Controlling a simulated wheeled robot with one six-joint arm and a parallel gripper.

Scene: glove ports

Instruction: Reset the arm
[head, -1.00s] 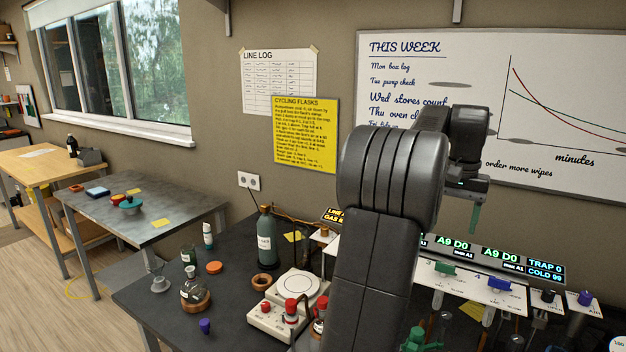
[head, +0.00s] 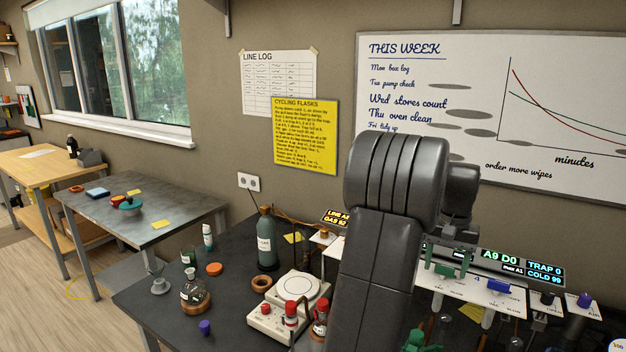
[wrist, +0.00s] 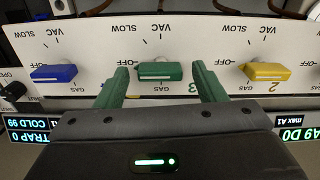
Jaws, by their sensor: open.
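My gripper (wrist: 162,75) is open, with its two green fingers on either side of a green tap handle (wrist: 160,72) on the white valve panel (wrist: 105,62). In the head view my gripper (head: 447,260) is low at the panel, partly behind my arm. Nothing is held.
A blue tap (wrist: 54,73) and a yellow tap (wrist: 265,72) flank the green one. Lit displays (head: 504,262) stand behind the taps. A hotplate (head: 290,298), a grey bottle (head: 265,238) and glassware stand on the dark bench left of my arm.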

